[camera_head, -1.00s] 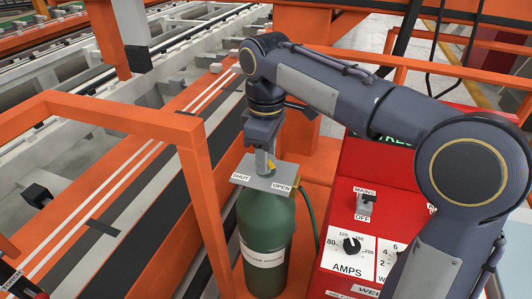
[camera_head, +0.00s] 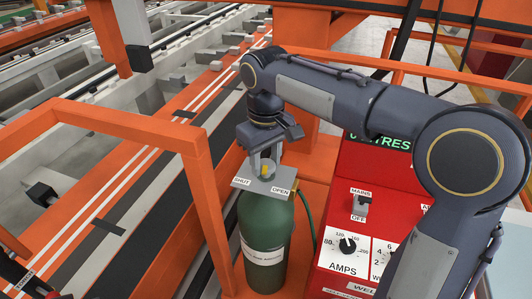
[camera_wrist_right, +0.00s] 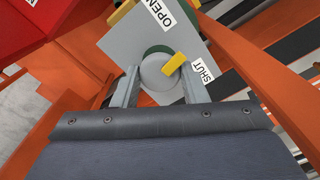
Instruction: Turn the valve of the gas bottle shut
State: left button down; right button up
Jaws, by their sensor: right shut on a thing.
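The green gas bottle (camera_head: 264,235) stands upright in the head view, with a grey plate (camera_head: 245,186) on top labelled SHUT at the left and OPEN at the right. The valve is a round grey knob (camera_wrist_right: 155,76) with a yellow pointer (camera_wrist_right: 174,64), set above the plate. In the right wrist view the pointer is directed between the OPEN and SHUT labels. My right gripper (camera_head: 264,168) comes down from above, its two fingers on opposite sides of the knob, shut on it. In the wrist view the fingers (camera_wrist_right: 158,84) flank the knob. My left gripper is out of view.
A red welder cabinet (camera_head: 345,190) with a MAINS switch and an AMPS dial (camera_head: 347,245) stands to the right of the bottle. An orange frame post (camera_head: 203,200) rises close on its left. A green hose (camera_head: 309,215) runs down beside the bottle.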

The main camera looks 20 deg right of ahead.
aim_at(266, 164)
jog(key=m+p, duration=0.2)
jog(key=m, duration=0.3)
jog(key=shift+r+m, duration=0.15)
jog(key=shift+m, duration=0.15)
jog(key=m+p, duration=0.1)
jog(key=m, duration=0.4)
jog(key=shift+m, duration=0.3)
jog(key=o, duration=1)
jog(key=shift+c, duration=0.2)
notch_tip(266, 164, up, 8)
jog(key=shift+f, duration=0.2)
